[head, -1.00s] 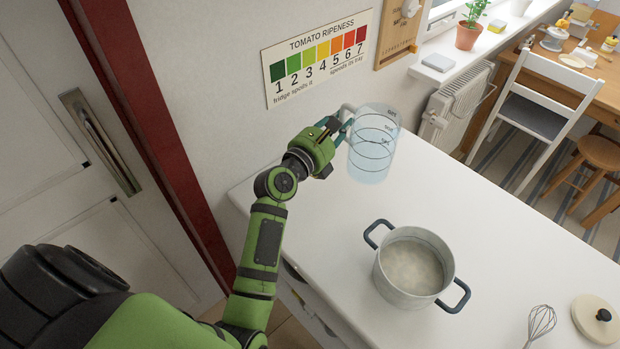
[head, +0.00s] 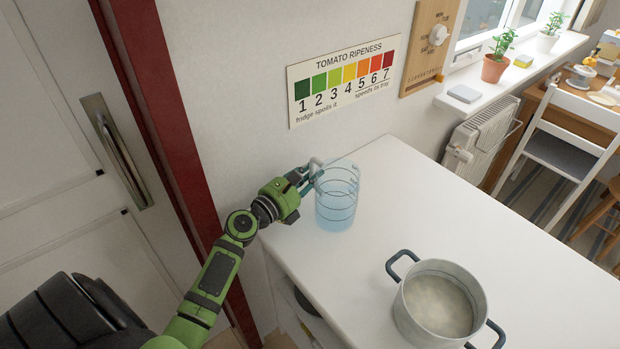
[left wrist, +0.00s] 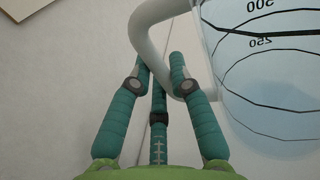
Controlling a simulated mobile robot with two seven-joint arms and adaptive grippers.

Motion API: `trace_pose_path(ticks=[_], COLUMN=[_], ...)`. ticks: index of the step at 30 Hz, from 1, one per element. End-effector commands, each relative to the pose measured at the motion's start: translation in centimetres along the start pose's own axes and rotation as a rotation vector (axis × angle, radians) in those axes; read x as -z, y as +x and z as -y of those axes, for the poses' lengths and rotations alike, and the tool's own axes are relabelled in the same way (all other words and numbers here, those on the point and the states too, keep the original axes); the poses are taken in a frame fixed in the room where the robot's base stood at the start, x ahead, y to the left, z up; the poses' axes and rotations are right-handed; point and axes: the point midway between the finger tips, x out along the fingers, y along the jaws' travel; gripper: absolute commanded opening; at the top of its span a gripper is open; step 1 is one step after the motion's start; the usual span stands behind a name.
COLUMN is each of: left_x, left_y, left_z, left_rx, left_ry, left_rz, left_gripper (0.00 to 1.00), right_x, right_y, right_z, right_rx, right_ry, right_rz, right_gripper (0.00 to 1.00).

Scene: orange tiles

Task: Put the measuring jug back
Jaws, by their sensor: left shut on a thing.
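The measuring jug (head: 337,207) is clear and blue-tinted with dark ring marks. In the head view it is upright at the far left corner of the white counter (head: 440,210). I cannot tell whether its base touches the counter. My left gripper (head: 312,180) is at the jug's left side, shut on its handle. The left wrist view shows the teal fingers (left wrist: 160,75) around the pale handle (left wrist: 146,32), with the jug body (left wrist: 270,75) at the right. My right gripper is not in view.
A pot (head: 438,305) with dark handles and pale contents stands nearer on the counter. A tomato ripeness chart (head: 345,82) hangs on the wall behind the jug. The counter between jug and pot is clear. A radiator (head: 480,135) and a white chair (head: 565,145) are beyond.

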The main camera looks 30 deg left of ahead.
Motion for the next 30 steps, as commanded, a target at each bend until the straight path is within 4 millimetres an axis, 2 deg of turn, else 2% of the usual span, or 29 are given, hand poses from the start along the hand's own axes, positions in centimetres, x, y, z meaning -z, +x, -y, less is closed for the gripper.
trace_pose_path(ticks=[10, 11, 12, 13, 25, 30], left_x=[0.3, 0.3, 0.2, 0.2, -0.2, 0.2], left_y=[0.0, 0.0, 0.0, 0.0, -0.1, -2.9], left_z=[0.0, 0.0, 0.0, 0.0, 0.1, 0.1], left_rx=[0.0, 0.0, 0.0, 0.0, 0.0, 0.0], left_ry=[-0.001, 0.0, 0.0, 0.0, 0.0, 0.0], left_rz=[0.002, 0.001, 0.001, 0.001, 0.0, -0.002], left_gripper=[0.0, 0.24, 0.4, 0.44, 0.44, 0.44], right_x=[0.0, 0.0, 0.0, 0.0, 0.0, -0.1], right_y=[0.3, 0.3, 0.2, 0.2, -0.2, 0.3], right_z=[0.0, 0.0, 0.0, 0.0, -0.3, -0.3], right_rx=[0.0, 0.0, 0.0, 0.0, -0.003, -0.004], right_ry=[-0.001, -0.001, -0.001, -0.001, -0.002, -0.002], right_rz=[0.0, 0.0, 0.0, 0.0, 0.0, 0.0], right_gripper=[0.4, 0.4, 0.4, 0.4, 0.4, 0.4])
